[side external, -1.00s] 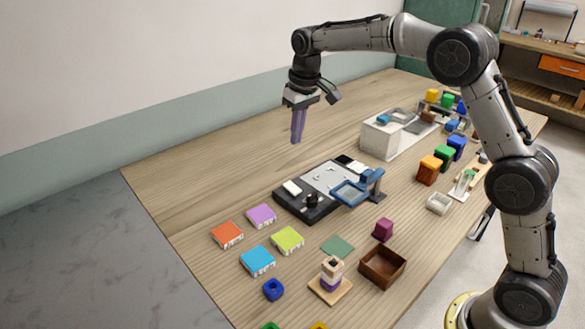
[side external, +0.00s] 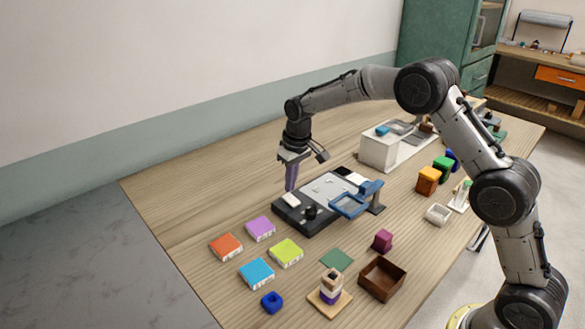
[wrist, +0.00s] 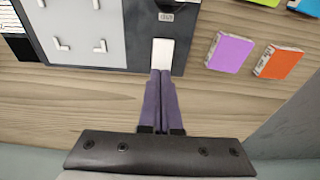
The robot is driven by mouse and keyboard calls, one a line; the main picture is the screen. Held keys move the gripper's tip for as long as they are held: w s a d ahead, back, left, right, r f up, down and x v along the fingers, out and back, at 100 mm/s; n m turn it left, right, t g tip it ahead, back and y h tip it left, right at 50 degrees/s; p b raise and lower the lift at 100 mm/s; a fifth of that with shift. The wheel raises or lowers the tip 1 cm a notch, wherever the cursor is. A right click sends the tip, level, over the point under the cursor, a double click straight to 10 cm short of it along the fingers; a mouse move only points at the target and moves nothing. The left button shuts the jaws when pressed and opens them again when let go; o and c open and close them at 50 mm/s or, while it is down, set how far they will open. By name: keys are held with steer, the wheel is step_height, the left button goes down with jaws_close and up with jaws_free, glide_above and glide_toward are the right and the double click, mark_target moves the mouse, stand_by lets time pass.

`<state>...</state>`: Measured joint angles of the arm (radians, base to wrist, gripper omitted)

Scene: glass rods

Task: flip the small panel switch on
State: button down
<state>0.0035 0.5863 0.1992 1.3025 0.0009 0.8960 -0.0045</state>
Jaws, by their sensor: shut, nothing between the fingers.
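The dark panel (side external: 298,222) lies on the wooden table. The small switch is most likely the white rectangular piece (side external: 291,200) near its left end; in the wrist view that white piece (wrist: 163,53) sits at the panel's edge. I cannot tell its on or off position. My gripper (side external: 290,189) points down with its purple fingers together and empty. In the wrist view the fingertips (wrist: 161,73) overlap the near edge of the white piece. I cannot tell whether they touch it.
A black knob (side external: 310,212) stands on the panel close to the switch. A blue tray-like part on a stand (side external: 349,206) is at its right side. Purple (side external: 260,228) and orange (side external: 226,246) boxes lie at the left.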

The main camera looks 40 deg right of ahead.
steer(key=shift+w+f, duration=0.15)
steer(key=shift+f, duration=0.85)
steer(key=shift+w+f, duration=0.15)
steer(key=shift+f, duration=0.1)
steer(key=shift+s, duration=0.2)
steer(key=shift+s+r, duration=0.1)
steer(key=shift+s, duration=0.55)
steer(key=shift+r, duration=0.1)
step_height(320, 180, up, 14)
steer(key=s, duration=0.2)
